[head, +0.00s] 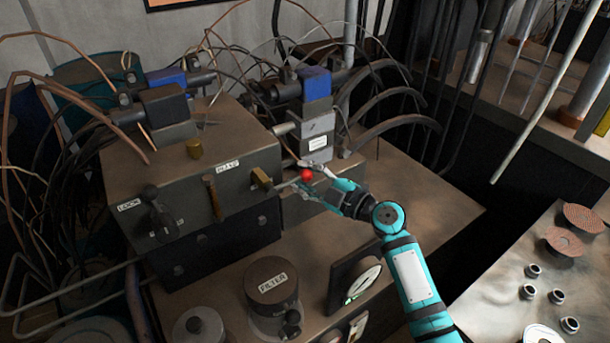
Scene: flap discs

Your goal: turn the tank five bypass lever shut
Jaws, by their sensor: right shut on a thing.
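A lever with a red ball knob (306,175) sticks out to the right from the front of the grey-brown block (240,150). My right gripper (312,178) comes in from the lower right and is shut on this lever at its knob end. The fingers partly cover the lever, and I cannot read a tank number on it. My left gripper is not in view.
A dark knob (157,211) is at the left. Hoses crowd behind. Flap discs (583,217) and small metal rings lie on the right table.

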